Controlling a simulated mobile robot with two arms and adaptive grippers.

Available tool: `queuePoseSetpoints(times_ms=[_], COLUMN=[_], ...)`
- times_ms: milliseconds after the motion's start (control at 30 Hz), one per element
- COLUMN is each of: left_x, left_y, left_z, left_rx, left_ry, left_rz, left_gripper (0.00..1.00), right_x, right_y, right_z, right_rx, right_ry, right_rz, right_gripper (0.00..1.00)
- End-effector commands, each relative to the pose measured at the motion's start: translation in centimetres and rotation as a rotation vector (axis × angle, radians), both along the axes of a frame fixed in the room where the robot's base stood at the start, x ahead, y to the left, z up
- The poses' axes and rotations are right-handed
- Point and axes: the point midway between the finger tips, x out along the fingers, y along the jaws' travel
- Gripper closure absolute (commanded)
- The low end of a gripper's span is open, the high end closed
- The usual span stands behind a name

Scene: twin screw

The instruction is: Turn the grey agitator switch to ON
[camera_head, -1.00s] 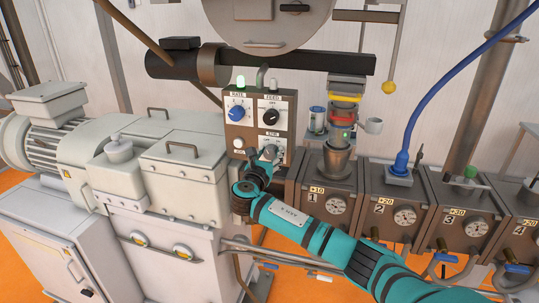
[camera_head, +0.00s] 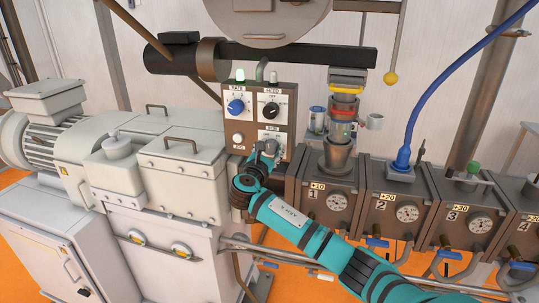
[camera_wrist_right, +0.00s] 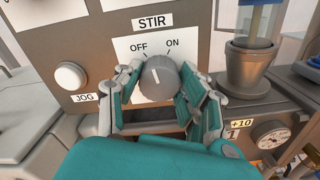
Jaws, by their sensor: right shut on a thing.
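The grey agitator switch (camera_wrist_right: 158,77) is a round knob below the STIR label on the control panel (camera_head: 259,120). In the right wrist view its white mark points up between the words OFF and ON, nearer straight up than to either. My right gripper (camera_wrist_right: 160,88) has one finger on each side of the knob and is shut on it. In the head view the right gripper (camera_head: 267,148) covers the knob at the panel's lower right. My left gripper is not in view.
A white JOG button (camera_wrist_right: 71,76) sits left of the knob. A blue RATE knob (camera_head: 236,107) and a black FEED knob (camera_head: 271,109) are above. A metal cup (camera_head: 338,150) and numbered brown boxes (camera_head: 330,196) stand close on the right.

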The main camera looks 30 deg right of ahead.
Motion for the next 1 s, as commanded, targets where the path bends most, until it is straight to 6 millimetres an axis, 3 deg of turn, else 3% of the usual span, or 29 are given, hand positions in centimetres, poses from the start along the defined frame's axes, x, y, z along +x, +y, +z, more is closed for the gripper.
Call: queuePoseSetpoints(times_ms=[500,1000], left_x=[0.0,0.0], left_y=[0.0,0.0], left_z=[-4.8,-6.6], left_rx=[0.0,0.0], left_ry=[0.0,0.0], left_rz=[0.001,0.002], left_gripper=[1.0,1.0], right_x=[0.0,-0.1], right_y=[0.0,-0.1], right_z=[-0.6,-0.4], right_rx=[0.305,0.447], right_ry=[-0.354,-0.52], right_rz=[0.001,-0.001], right_gripper=[0.93,0.93])
